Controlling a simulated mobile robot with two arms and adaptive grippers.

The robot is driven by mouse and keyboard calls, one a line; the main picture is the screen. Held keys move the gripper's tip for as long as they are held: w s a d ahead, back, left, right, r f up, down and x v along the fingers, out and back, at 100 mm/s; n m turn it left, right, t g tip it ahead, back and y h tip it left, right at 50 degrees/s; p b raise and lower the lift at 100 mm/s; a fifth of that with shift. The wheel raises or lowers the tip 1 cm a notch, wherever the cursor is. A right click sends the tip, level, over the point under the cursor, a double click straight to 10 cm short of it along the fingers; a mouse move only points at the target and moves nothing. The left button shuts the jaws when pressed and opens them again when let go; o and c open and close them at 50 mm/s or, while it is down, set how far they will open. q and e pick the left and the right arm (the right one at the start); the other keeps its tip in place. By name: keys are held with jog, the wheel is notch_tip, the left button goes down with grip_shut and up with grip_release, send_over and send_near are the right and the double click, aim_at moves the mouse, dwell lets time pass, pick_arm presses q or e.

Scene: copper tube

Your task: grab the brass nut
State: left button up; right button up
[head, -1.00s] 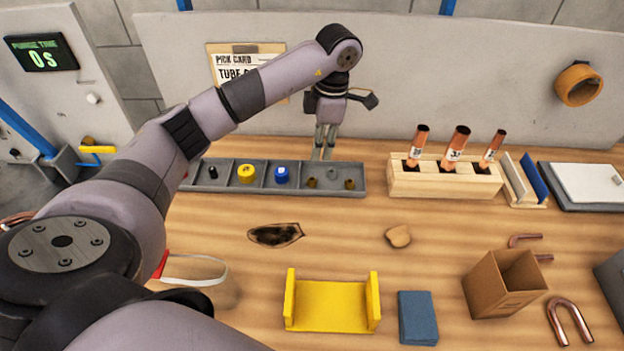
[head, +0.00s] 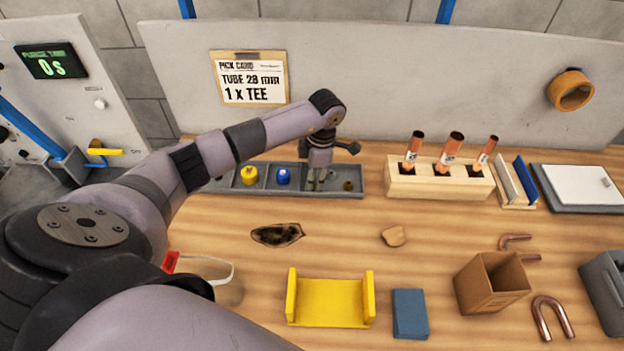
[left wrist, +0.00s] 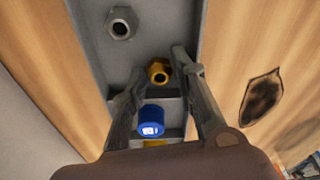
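The grey compartment tray (head: 215,186) lies at the back of the bench. My left gripper (head: 316,187) reaches down into it, right of the blue piece. In the left wrist view the brass nut (left wrist: 158,72) lies in a compartment between my two spread fingers. The fingers look apart from it, with a gap on each side. In the head view the gripper hides this nut. Another, duller nut (left wrist: 121,22) sits in the end compartment and also shows in the head view (head: 348,185). My right gripper is out of view.
A blue piece (head: 283,176) and a yellow piece (head: 250,175) sit in neighbouring compartments. A wooden block (head: 430,186) with copper tubes stands right of the tray. A dark scorch mark (head: 277,235) and open bench lie in front.

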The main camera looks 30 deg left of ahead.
pick_arm(q)
grip_shut()
jog(key=shift+r, duration=0.1)
dwell(0.3)
